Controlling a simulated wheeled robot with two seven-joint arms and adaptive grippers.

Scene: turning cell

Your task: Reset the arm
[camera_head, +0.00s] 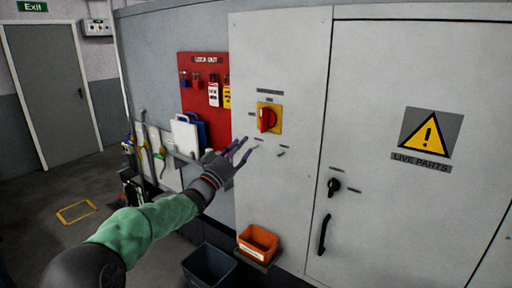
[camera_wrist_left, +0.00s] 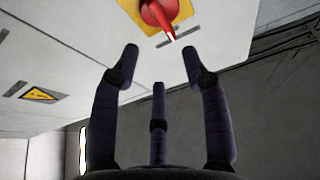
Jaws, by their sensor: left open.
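My left arm (camera_head: 140,226) in a green sleeve reaches in from the lower left of the head view. My left gripper (camera_head: 242,152) is open and empty, in front of the grey cabinet, below and left of the red rotary switch (camera_head: 267,118) on its yellow plate. In the left wrist view the open fingers (camera_wrist_left: 160,70) point toward the cabinet face, and the red switch (camera_wrist_left: 158,12) shows at the top, beyond the fingertips. No contact with the switch shows. My right gripper is not in view.
A red lockout board (camera_head: 204,125) with padlocks and tags hangs left of the switch. An orange bin (camera_head: 258,243) sits low on the cabinet, beside a dark bin (camera_head: 209,266). The cabinet door (camera_head: 400,210) has a black handle (camera_head: 324,234). Open floor (camera_head: 75,190) lies at left.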

